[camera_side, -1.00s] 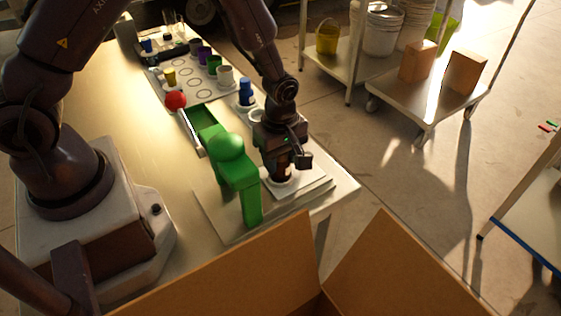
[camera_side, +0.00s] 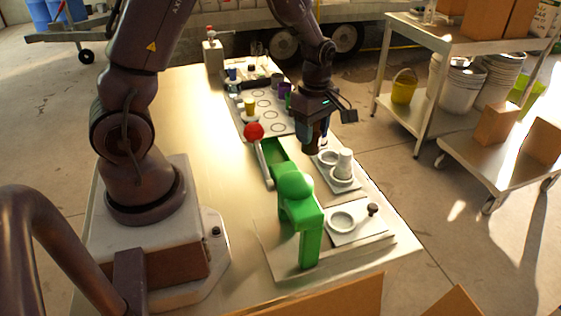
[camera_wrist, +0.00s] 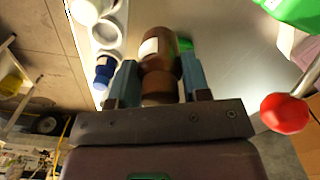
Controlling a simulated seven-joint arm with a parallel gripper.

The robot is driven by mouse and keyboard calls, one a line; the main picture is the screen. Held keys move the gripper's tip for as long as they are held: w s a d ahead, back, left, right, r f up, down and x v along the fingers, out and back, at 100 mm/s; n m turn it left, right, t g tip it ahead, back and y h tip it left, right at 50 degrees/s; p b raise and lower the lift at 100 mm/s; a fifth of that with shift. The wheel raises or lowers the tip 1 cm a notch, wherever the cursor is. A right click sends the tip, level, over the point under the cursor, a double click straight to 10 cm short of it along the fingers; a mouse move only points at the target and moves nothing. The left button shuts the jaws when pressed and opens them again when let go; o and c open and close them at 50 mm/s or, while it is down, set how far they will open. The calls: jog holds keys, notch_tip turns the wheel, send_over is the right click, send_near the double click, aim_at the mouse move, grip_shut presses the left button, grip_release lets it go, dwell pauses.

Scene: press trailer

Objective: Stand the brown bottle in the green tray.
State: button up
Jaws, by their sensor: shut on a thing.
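My gripper (camera_side: 312,142) is shut on the brown bottle (camera_wrist: 160,48), which has a pale label. In the wrist view the bottle sits between the two blue-grey fingers. In the side view the fingers mostly hide it, and it hangs above the table. A green open-topped piece (camera_side: 274,152), seemingly the green tray, lies left of and below my gripper, behind the green press (camera_side: 298,205). In the wrist view a small green patch (camera_wrist: 186,45) shows behind the bottle; I cannot tell whether it is the tray.
The press lever has a red ball (camera_side: 253,131). In front right is a plate with an empty white ring (camera_side: 341,221) and a dark knob (camera_side: 373,209). A white stacked piece (camera_side: 344,163) stands behind it. A blue bottle (camera_wrist: 103,70) and a mat with cups (camera_side: 262,98) are nearby.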

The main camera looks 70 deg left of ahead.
jog(key=s+a+n, duration=0.4)
jog(key=s+a, duration=0.1)
jog(key=a, duration=0.4)
jog(key=shift+f, duration=5.3)
jog(key=o, duration=1)
jog(key=shift+f, duration=0.1)
